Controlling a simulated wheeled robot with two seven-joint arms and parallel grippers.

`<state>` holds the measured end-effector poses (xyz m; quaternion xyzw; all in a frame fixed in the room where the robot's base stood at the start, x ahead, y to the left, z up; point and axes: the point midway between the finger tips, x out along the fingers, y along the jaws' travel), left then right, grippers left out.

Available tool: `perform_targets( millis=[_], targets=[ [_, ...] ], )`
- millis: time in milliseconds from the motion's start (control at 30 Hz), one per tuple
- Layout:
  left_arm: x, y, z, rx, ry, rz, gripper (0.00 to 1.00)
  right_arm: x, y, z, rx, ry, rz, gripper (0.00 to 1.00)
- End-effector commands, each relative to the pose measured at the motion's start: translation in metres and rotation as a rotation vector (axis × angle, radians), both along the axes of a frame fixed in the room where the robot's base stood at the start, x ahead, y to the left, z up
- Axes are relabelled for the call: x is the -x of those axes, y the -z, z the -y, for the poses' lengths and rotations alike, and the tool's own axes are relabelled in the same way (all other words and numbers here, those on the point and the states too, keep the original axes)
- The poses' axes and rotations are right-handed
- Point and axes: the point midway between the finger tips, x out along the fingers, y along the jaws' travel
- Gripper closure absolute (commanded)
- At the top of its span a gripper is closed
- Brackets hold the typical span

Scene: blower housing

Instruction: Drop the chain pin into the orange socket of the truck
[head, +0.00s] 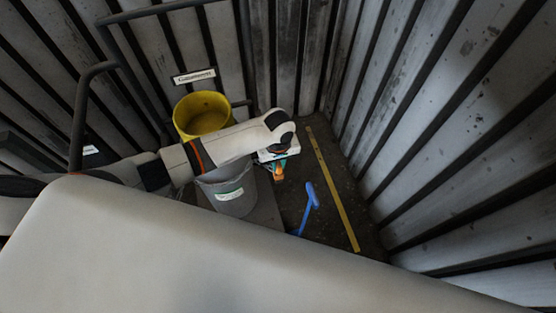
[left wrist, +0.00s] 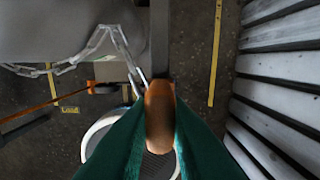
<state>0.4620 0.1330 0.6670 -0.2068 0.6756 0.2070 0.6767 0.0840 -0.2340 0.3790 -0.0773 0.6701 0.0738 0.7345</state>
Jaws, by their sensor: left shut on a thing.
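My left gripper (head: 279,170) reaches in from the left, above the floor beside the grey bucket. In the left wrist view its green fingers (left wrist: 160,118) are shut on a brown-orange rounded piece, which I take to be the chain pin (left wrist: 160,104). A pale chain (left wrist: 100,38) runs from the pin up and to the left. An orange part (left wrist: 92,86) shows left of the pin, apart from it; I cannot tell if it is the socket. The truck is not clearly made out; dark tube rails (head: 82,105) stand at the left. My right gripper is not in view.
A yellow bucket (head: 201,112) and a grey bucket (head: 231,191) with a label stand near my left arm. A blue T-shaped handle (head: 310,200) stands to the right. A yellow floor stripe (head: 333,190) lies before the ribbed wall (head: 450,130).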

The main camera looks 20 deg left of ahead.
Motion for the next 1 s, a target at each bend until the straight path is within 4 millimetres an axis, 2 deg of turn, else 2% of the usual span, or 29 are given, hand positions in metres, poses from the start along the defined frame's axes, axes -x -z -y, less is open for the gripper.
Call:
perform_targets(
  millis=[967, 1000],
  targets=[
    [0.0001, 0.0042, -0.0001, 0.001, 0.0, -0.001, 1.0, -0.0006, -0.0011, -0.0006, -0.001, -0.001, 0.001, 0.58],
    [0.0001, 0.0042, -0.0001, 0.001, 0.0, -0.001, 0.82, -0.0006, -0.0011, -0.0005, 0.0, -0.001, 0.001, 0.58]
  ],
)
